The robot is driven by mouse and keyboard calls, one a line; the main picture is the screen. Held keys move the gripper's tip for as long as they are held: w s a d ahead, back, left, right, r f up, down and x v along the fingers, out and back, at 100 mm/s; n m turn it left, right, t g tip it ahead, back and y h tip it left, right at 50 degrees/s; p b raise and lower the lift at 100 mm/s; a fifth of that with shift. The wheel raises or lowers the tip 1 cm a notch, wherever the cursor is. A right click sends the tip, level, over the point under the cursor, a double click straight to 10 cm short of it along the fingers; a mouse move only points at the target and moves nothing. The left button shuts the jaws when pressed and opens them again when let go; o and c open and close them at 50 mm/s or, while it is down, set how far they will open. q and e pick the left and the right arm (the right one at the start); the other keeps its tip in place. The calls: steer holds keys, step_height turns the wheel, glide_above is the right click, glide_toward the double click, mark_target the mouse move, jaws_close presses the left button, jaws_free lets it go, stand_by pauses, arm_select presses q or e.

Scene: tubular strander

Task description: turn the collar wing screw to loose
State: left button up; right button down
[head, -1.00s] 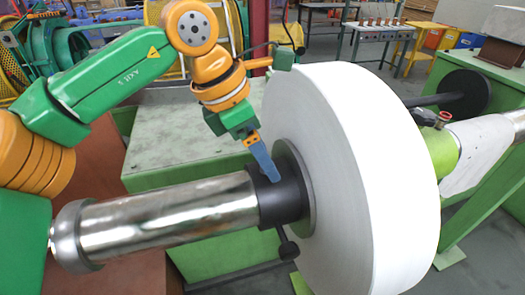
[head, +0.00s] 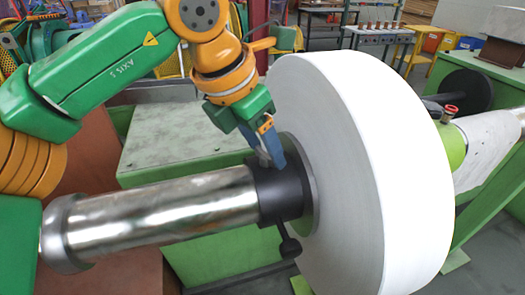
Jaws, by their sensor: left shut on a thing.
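The black collar (head: 280,196) sits around the shiny steel shaft (head: 160,217), against the hub of the big white reel (head: 385,180). My left gripper (head: 273,160) comes down from above with its blue fingers at the top of the collar. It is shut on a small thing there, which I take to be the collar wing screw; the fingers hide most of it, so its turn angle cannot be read. A dark knob on a short stem (head: 290,246) hangs below the collar. My right gripper is out of view.
A green cabinet (head: 180,140) stands behind the shaft. The reel blocks the room to the right of the collar. A red-topped valve (head: 451,110) and a green machine frame (head: 490,180) lie beyond the reel. A workbench (head: 375,35) stands at the back.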

arm_select(q)
steer(key=n+t+y+b, duration=0.1)
steer(key=n, duration=0.2)
steer(key=shift+d+n, duration=0.1)
steer(key=shift+n, duration=0.3)
steer(key=n+y, duration=0.1)
steer(key=n, duration=0.2)
steer(key=shift+s+d+n+t, duration=0.1)
steer(key=shift+n+t, duration=0.2)
steer(key=n+y, duration=0.1)
steer(key=n, duration=0.2)
steer(key=shift+d+r+y, duration=0.1)
steer(key=shift+y, duration=0.3)
steer(key=shift+n+y+p, duration=0.6)
steer(key=shift+n+p, duration=0.05)
steer(key=shift+n, duration=1.15)
steer(key=o, duration=1.4)
steer(key=shift+c, duration=0.2)
